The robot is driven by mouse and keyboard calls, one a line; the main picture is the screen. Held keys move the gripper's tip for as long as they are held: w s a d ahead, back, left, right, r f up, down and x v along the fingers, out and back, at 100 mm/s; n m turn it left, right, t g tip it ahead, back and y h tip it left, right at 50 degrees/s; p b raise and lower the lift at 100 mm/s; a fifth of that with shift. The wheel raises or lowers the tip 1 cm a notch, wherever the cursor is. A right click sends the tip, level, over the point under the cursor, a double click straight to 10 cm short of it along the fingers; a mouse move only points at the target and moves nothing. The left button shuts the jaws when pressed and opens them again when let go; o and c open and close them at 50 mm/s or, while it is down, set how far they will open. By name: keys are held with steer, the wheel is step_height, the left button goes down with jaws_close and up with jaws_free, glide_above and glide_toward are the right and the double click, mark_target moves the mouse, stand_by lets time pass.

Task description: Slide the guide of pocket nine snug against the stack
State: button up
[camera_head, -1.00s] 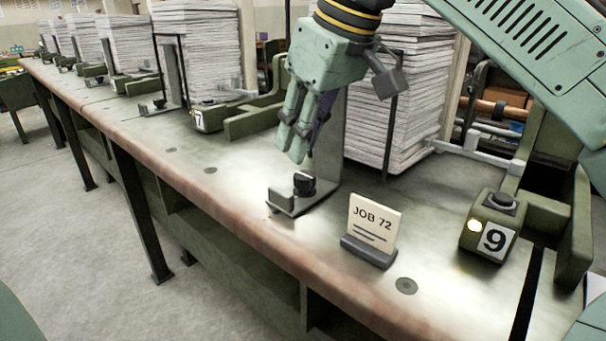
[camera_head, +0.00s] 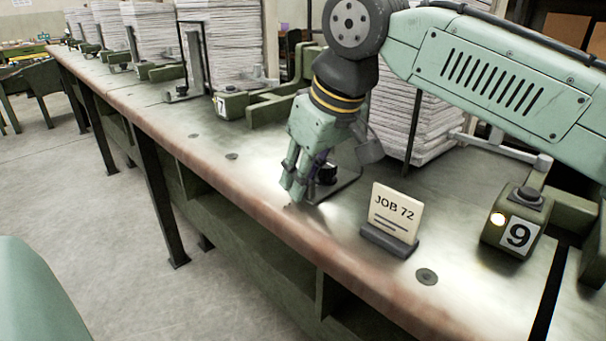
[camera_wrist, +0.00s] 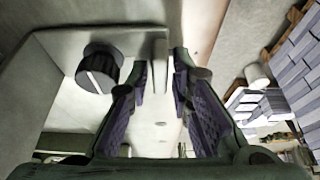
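The guide of pocket nine (camera_head: 345,188) is a bent grey metal plate with a black knob (camera_head: 326,173) on its foot. It stands on the bench, with its upright partly hidden behind my gripper (camera_head: 292,188). The paper stack (camera_head: 432,125) is to the right and behind, partly covered by my arm. The wrist view shows the knob (camera_wrist: 100,68) left of my fingers and a narrow metal lip of the guide (camera_wrist: 160,48) between the fingertips. My gripper points down at the guide's front end, fingers apart. Contact with the lip cannot be told.
A JOB 72 card (camera_head: 396,212) in a dark holder stands near the front edge, right of my gripper. A green box marked 9 (camera_head: 514,225) with a lit lamp and black button is farther right. Box 7 (camera_head: 230,103) and more stacks line the bench to the left.

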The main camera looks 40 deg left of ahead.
steer(key=shift+c, duration=0.2)
jaws_close()
stand_by(0.4)
